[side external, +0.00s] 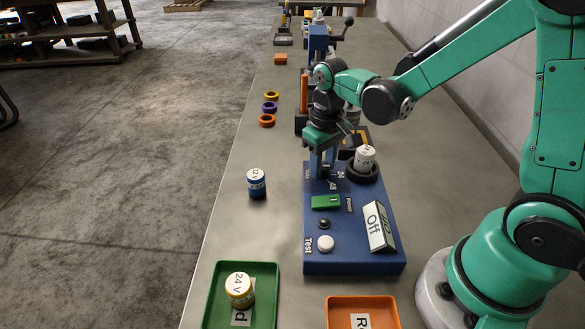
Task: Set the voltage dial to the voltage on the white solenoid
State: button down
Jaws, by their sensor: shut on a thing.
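The white solenoid (365,158) stands in a round black socket on the blue test box (350,255). Its dark label is small and tilted; it looks like 24 V, but I cannot read it surely. My gripper (323,174) points down at the upper left of the box, shut on the voltage dial. The fingers hide the dial and its pointer setting. The printed marks 24 and 48 show just right of the fingers, and part of another mark shows at their left.
The box carries a green power switch (325,202), a white test button (325,243) and a display (379,227) reading Off. A blue 12 V solenoid (257,184) stands left. A yellow 24 V solenoid (239,288) sits in the green tray (212,306). An orange tray (361,302) is in front.

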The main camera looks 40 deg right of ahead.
aim_at(323, 166)
jog(key=c, duration=0.5)
grip_release()
jog(key=shift+r, duration=0.1)
jog(key=shift+r, duration=2.75)
jog(key=s+a+r+t, duration=0.2)
jog(key=s+r+t, duration=0.1)
jog(key=t, duration=0.4)
jog(key=shift+s+a+r, duration=0.15)
jog(key=shift+s+r, duration=0.2)
jog(key=shift+s, duration=0.4)
